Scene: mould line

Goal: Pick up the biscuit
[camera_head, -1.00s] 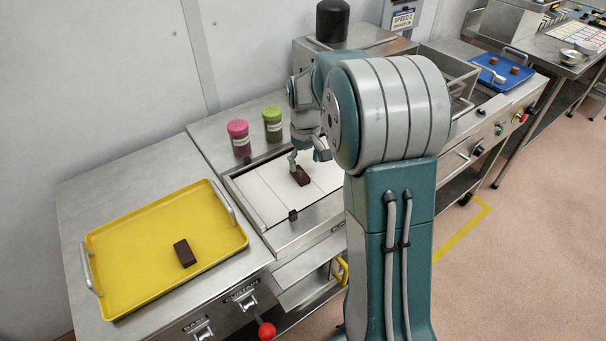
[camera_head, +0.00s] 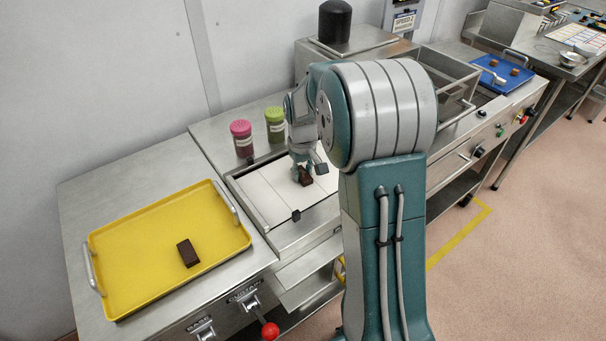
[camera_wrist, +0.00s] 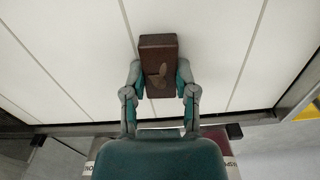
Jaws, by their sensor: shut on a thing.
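The biscuit (camera_wrist: 158,52) is a dark brown block with a lighter leaf-like mark on its top. It lies at the white slatted surface (camera_head: 268,196) of the middle station. My gripper (camera_wrist: 159,82) has one finger against each long side of it, near its closer end. In the head view my gripper (camera_head: 304,172) is low over the same biscuit (camera_head: 306,180), partly covering it. I cannot tell whether the biscuit is touching the surface or just above it.
A yellow tray (camera_head: 130,250) with another brown block (camera_head: 188,253) stands at the left. Pink (camera_head: 241,138) and green (camera_head: 275,124) shakers stand behind the white surface. A blue tray (camera_head: 502,73) with small brown pieces is at the far right. A metal frame edges the surface.

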